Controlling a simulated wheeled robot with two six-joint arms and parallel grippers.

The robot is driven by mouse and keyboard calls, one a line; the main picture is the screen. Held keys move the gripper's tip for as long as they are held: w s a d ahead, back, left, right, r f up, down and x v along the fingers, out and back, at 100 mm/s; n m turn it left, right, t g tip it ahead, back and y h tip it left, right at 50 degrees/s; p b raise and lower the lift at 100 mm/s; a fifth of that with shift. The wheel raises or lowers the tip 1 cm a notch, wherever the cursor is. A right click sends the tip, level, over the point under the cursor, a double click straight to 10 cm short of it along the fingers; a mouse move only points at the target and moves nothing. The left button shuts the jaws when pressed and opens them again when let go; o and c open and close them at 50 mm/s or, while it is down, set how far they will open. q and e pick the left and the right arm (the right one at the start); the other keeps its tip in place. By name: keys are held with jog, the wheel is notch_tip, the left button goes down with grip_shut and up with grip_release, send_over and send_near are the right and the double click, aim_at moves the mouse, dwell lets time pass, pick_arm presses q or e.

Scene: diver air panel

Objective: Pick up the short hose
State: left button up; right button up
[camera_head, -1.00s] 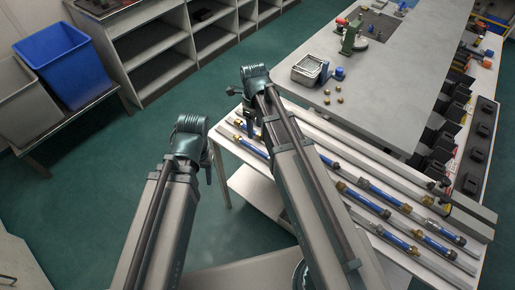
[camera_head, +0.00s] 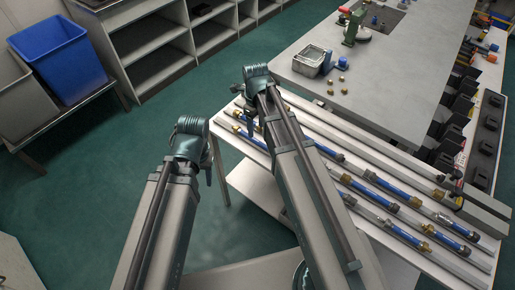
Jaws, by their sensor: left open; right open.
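Several blue hoses with brass end fittings lie in rows on a pale rack table. One hose (camera_head: 409,236) lies in the front row, another (camera_head: 364,190) in the middle row and another (camera_head: 393,187) further back. My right arm covers parts of the rows, so I cannot tell which hose is the short one. My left gripper (camera_head: 208,172) is off the rack's left side, over the floor, mostly hidden behind its wrist, open and empty. My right gripper (camera_head: 240,91) is near the rack's far left corner, small and partly hidden by its wrist, open with no hose visible in it.
A grey workbench (camera_head: 390,95) stands behind the rack, with a metal tray (camera_head: 309,60), small brass fittings (camera_head: 343,80) and a green device (camera_head: 353,25). Black items line its right side. A blue bin (camera_head: 58,60) and shelves (camera_head: 155,45) stand at the left. Green floor there is clear.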

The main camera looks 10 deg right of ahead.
aim_at(255, 139)
pick_arm(q)
jog(key=shift+f+b, duration=0.4)
jog(key=shift+f, duration=0.5)
pick_arm(e)
jog(key=shift+f, duration=0.9)
notch_tip(255, 139, down, 5)
jog(key=b, duration=0.5)
jog(key=shift+w+a+f, duration=0.1)
jog(key=shift+a, duration=0.05)
pick_arm(q)
notch_tip(255, 139, down, 5)
jog(key=shift+f, duration=0.1)
pick_arm(e)
grip_shut()
